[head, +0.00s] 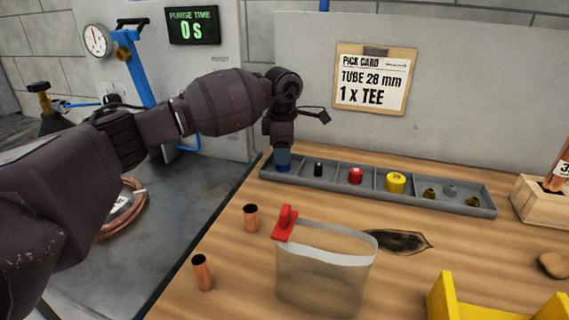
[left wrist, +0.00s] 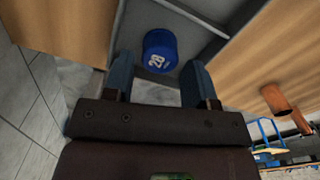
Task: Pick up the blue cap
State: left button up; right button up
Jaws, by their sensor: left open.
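The blue cap (left wrist: 160,48), marked 28, stands in the leftmost compartment of the grey divided tray (head: 390,200). In the head view only a little of the blue cap (head: 283,168) shows under my gripper. My left gripper (head: 283,157) points down over that compartment. In the left wrist view its two blue fingers (left wrist: 159,66) are apart, and the cap shows between and just beyond their tips. I cannot tell whether either finger touches it. My right gripper is in neither view.
The tray also holds a small black cap (head: 318,170), a red cap (head: 355,176), a yellow cap (head: 395,182) and small fittings. Two copper pieces (head: 251,218) and a clear bag (head: 325,280) with a red clip stand in front. A wall is behind the tray.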

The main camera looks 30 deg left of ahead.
pick_arm(q)
notch_tip(320, 180, down, 2)
jog(key=shift+f, duration=0.1)
jog(key=c, duration=0.7)
jog(key=shift+r, duration=0.2)
